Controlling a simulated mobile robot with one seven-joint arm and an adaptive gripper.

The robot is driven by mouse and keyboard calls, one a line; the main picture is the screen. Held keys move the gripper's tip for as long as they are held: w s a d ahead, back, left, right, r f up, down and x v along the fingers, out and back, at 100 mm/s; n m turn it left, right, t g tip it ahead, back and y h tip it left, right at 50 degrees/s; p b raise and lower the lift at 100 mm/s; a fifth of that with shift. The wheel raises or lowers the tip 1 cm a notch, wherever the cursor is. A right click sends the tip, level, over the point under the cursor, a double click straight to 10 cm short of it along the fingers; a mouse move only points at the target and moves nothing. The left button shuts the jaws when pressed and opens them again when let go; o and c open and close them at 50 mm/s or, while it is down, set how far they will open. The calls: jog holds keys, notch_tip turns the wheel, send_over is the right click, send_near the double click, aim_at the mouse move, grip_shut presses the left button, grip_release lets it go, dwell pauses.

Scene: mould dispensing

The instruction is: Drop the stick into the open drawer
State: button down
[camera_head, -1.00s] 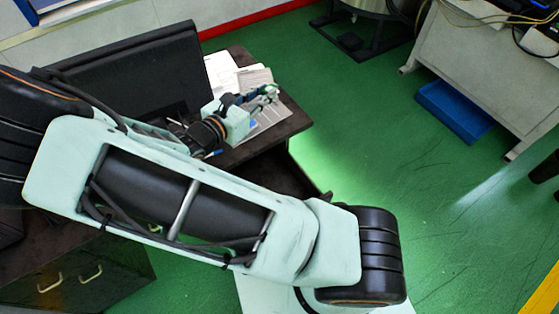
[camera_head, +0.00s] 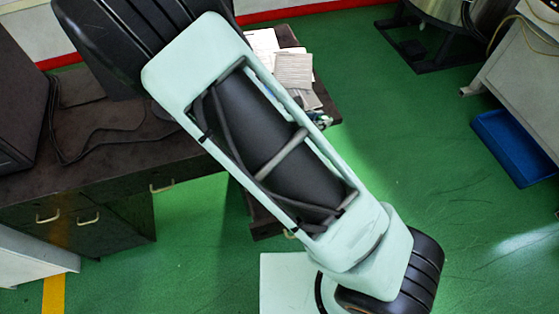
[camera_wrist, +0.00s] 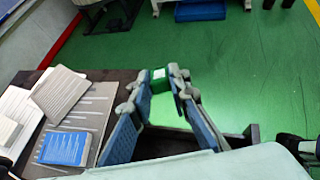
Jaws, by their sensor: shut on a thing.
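In the wrist view my gripper (camera_wrist: 160,82) is shut on the stick (camera_wrist: 159,76), of which a short green piece with a white patch shows between the fingertips. The open drawer (camera_wrist: 251,134) is dark and lies below and beyond the fingers, partly hidden by them and by a pale part in front. In the head view the drawer (camera_head: 264,229) juts out below the desk's right part, with my arm across much of it. The gripper is mostly hidden behind my arm there. I cannot tell whether the stick is fully over the drawer.
Papers (camera_head: 293,70) lie on the dark desk (camera_head: 110,165), and a blue booklet (camera_wrist: 64,148) lies beside the fingers. Closed drawers with handles are at the desk's left. A blue bin (camera_head: 515,148) stands on the green floor at right. The floor between is clear.

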jog(key=s+a+f+n+g+y+b, duration=0.25)
jog(key=a+f+y+b, duration=0.35)
jog(key=a+f+b, duration=0.55)
jog(key=shift+g, duration=0.25)
jog(key=f+b, duration=0.7)
jog(key=f, duration=0.1)
jog(key=f+b, duration=0.4)
jog(key=shift+s+d+b, duration=0.15)
jog(key=shift+d+b, duration=0.1)
jog(key=shift+b, duration=0.1)
jog(key=shift+f, duration=0.25)
jog(key=shift+f+b, duration=1.1)
jog(key=shift+f, duration=0.05)
jog(key=c, duration=1.7)
grip_release()
jog(key=shift+r, duration=0.15)
jog(key=shift+c, duration=0.2)
